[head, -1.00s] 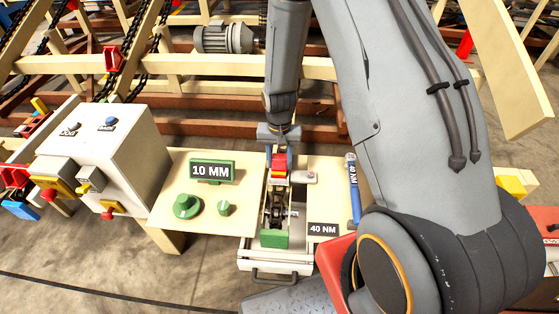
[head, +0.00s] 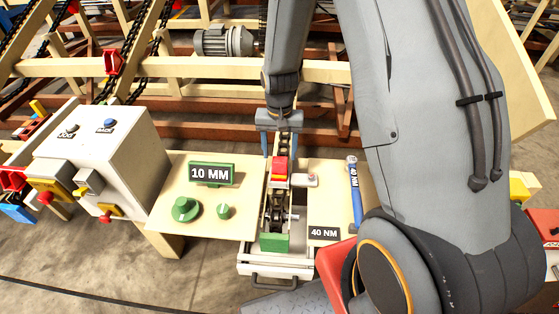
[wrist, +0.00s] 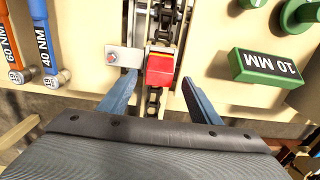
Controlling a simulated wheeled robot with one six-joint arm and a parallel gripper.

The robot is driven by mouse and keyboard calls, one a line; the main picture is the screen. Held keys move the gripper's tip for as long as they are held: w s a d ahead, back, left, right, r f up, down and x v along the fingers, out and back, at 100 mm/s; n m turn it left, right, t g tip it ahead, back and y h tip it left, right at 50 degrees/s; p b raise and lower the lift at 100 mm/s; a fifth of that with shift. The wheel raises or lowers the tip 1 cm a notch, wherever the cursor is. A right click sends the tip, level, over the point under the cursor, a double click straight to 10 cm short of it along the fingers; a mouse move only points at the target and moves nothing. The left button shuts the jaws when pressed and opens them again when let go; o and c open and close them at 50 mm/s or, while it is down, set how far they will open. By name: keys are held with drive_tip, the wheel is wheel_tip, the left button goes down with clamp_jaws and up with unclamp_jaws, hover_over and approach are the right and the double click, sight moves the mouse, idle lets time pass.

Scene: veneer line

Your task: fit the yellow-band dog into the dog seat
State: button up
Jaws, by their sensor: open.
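The red dog with a yellow band (head: 281,166) stands on the chain in the narrow channel between the two pale panels. In the wrist view the dog (wrist: 160,69) shows its red face, with a thin yellow strip at its far edge. A metal tab with a bolt (wrist: 122,56) lies close beside it. My gripper (head: 281,152) is open just behind the dog. In the wrist view its blue fingers (wrist: 160,92) are spread to either side of the chain, clear of the dog. The dog seat is hidden under the dog, so I cannot tell how fully it sits.
A green 10 MM sign (head: 212,173) and green knobs (head: 185,209) stand on the left panel. A blue wrench (head: 355,190) and a 40 NM label (head: 324,233) are on the right. A green block (head: 274,243) sits at the channel's front. A white control box (head: 105,155) stands left.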

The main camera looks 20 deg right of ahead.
wheel_tip(320, 180, up, 6)
drive_tip(key=s+r+n, duration=0.2)
drive_tip(key=s+r, duration=0.2)
drive_tip(key=s, duration=0.4)
drive_tip(key=s+r+n, duration=0.2)
drive_tip(key=s+r, duration=0.3)
drive_tip(key=s, duration=0.4)
drive_tip(key=shift+r+n+t+b, duration=0.25)
drive_tip(key=shift+n+t+b, duration=0.05)
drive_tip(key=shift+b, duration=0.1)
